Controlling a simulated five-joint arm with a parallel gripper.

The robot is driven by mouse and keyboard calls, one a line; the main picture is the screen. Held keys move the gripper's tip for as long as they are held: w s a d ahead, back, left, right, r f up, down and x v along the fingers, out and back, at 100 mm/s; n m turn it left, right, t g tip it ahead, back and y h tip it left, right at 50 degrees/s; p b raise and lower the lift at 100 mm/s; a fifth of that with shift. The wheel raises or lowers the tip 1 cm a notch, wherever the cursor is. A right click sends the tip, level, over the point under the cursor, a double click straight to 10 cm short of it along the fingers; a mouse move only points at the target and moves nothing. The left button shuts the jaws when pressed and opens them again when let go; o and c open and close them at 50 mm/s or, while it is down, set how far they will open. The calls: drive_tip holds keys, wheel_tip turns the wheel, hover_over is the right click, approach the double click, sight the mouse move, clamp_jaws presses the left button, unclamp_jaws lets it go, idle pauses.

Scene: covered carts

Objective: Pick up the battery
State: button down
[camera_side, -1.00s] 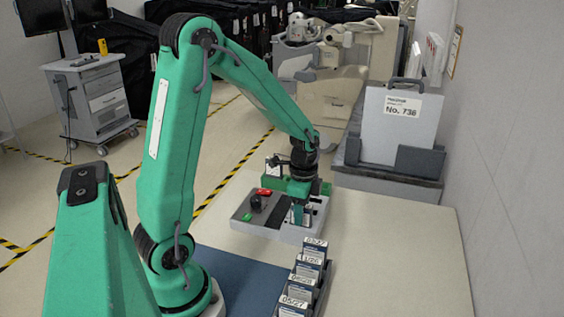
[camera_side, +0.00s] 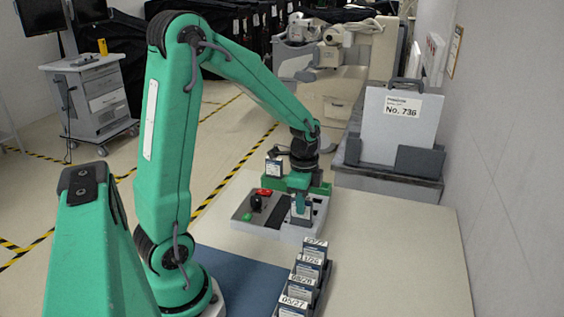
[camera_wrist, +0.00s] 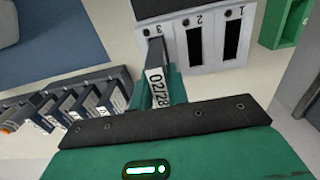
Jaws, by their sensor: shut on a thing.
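The battery (camera_wrist: 156,82) is a slim dark block with a white label reading 02/28. In the wrist view it stands between the two green fingers of my gripper (camera_wrist: 158,92), which is shut on it. Its far end is at slot 3 of the grey charger-like unit (camera_wrist: 225,63); I cannot tell how deep it sits there. Slots 1 and 2 look dark and empty. In the side view my gripper (camera_side: 300,203) is low over the right part of this unit (camera_side: 287,235), with the battery's pale label (camera_side: 302,212) partly hidden by the fingers.
A dark rack (camera_wrist: 63,88) holds several other labelled batteries; it stands at the front of the table in the side view (camera_side: 322,285). A green open box (camera_wrist: 284,28) is beside the unit. A blue mat (camera_side: 245,280) lies at left. The table's right part is clear.

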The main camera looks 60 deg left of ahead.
wheel_tip(320, 180, up, 8)
drive_tip(key=shift+f, duration=0.2)
